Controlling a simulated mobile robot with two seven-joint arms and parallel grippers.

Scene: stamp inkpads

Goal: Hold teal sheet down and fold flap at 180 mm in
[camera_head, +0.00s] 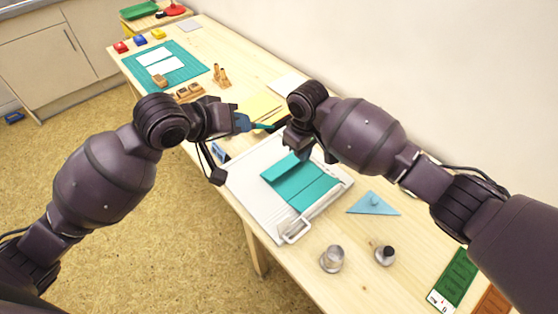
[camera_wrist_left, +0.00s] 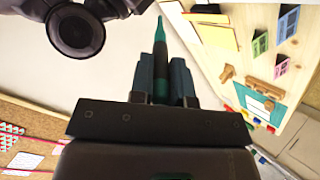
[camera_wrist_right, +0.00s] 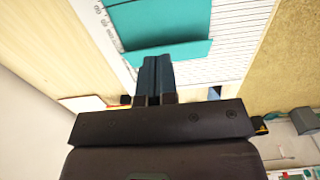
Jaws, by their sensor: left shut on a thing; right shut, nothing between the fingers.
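The teal sheet (camera_head: 305,188) lies on a white ruled board (camera_head: 245,180) with a metal frame handle at its near end. A crease line crosses the sheet, and its far strip (camera_head: 283,166) looks tilted up; the strip's edge also shows in the right wrist view (camera_wrist_right: 165,53). My right gripper (camera_head: 304,153) is shut and empty at the strip's far end; I cannot tell whether it touches. My left gripper (camera_head: 245,122) is shut on a dark green pointed tool (camera_wrist_left: 160,60), held left of my right gripper, beyond the board.
A light blue triangle (camera_head: 373,204) and two metal weights (camera_head: 333,259) lie right of and nearer than the board. Yellow sheets (camera_head: 260,106), wooden stamps (camera_head: 220,76) and a teal mat (camera_head: 190,68) lie farther back. Green and orange strips (camera_head: 455,278) lie at the near right.

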